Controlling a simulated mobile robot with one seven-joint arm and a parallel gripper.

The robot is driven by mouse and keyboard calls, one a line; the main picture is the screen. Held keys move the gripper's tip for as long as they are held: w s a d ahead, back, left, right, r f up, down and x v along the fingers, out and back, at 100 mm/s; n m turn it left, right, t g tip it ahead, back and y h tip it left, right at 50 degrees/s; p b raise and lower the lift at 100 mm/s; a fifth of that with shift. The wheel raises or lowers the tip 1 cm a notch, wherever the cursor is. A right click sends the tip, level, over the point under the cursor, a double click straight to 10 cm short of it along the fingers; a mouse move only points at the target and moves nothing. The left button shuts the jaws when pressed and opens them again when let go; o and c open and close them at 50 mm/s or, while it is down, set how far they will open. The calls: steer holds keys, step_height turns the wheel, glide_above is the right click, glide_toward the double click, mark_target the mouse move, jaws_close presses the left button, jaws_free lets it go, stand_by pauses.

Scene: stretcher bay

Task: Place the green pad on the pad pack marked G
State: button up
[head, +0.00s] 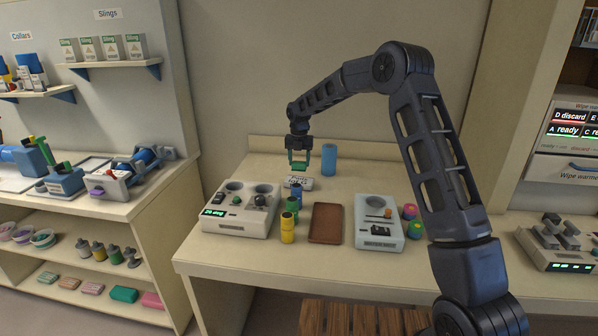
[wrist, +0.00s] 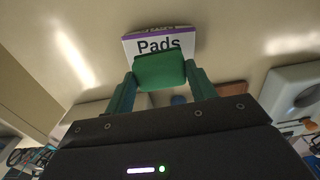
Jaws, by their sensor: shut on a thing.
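My gripper (head: 299,164) is shut on the green pad and holds it above the table near the back. In the wrist view the green pad (wrist: 160,71) sits between the two teal fingers. The white pad pack (head: 299,184) lies on the table below my gripper. Its lettering reads "Pads" with a smaller line that seems to end in G. In the wrist view the pack (wrist: 133,47) has a purple stripe, and the pad hides its lower part. I cannot tell the height of the gap between pad and pack.
A blue cylinder (head: 329,159) stands right behind the pack. Blue, green and yellow bottles (head: 287,228) stand in front of it. A brown tray (head: 326,223) lies between a device (head: 240,222) at left and a grey unit (head: 379,215) at right.

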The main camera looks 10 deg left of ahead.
mark_target(299, 170)
steer(key=shift+f, duration=2.45)
steer(key=shift+f, duration=0.15)
steer(key=o, duration=1)
steer(key=shift+c, duration=0.2)
